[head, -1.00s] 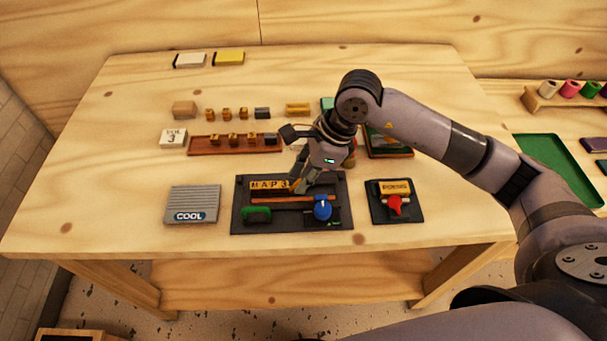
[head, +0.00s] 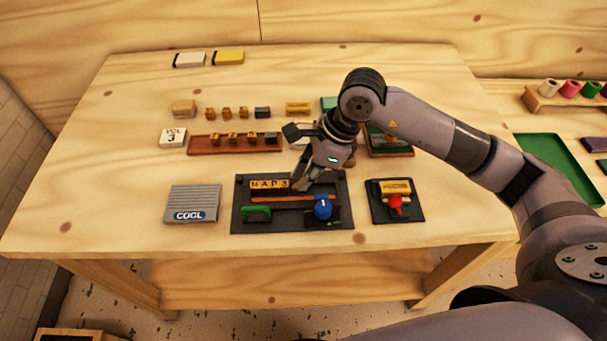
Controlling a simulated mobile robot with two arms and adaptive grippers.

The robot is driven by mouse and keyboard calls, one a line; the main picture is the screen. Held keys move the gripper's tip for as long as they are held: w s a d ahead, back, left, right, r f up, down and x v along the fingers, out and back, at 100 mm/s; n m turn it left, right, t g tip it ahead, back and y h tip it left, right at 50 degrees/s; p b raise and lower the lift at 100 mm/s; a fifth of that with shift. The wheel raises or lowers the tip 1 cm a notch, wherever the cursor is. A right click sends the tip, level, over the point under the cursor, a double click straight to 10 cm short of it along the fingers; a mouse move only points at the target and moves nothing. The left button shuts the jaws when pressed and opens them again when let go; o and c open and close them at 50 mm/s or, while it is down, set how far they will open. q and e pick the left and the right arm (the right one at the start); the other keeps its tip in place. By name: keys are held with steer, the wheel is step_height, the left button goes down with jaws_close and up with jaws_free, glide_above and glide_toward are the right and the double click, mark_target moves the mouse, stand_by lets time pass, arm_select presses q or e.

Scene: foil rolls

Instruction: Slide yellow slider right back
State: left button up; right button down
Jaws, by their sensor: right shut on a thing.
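A dark board (head: 240,222) lies near the front of the table. It bears yellow tiles reading MAP3 (head: 269,185), an orange bar (head: 268,199), a green handle (head: 257,213) and a blue knob (head: 322,208). My right gripper (head: 303,186) is low over the board, just right of the tiles and above the orange bar. It is shut on a small piece there, apparently the yellow slider, which its fingers mostly hide. My left gripper is out of view.
A smaller dark board (head: 412,215) with a red knob (head: 395,203) stands to the right. A grey COOL box (head: 192,200) lies to the left. A brown tray (head: 200,145) with small blocks is behind. The front table strip is clear.

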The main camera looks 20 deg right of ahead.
steer(key=d+b, duration=0.1)
steer(key=d, duration=0.1)
steer(key=s+d+b, duration=0.1)
steer(key=d+b, duration=0.1)
steer(key=d, duration=0.1)
steer(key=shift+s+d+f, duration=0.2)
steer(key=shift+s+d, duration=0.05)
steer(key=shift+d, duration=0.05)
steer(key=shift+d+r, duration=0.2)
steer(key=c, duration=1.6)
jaws_free()
steer(key=shift+s+d, duration=0.15)
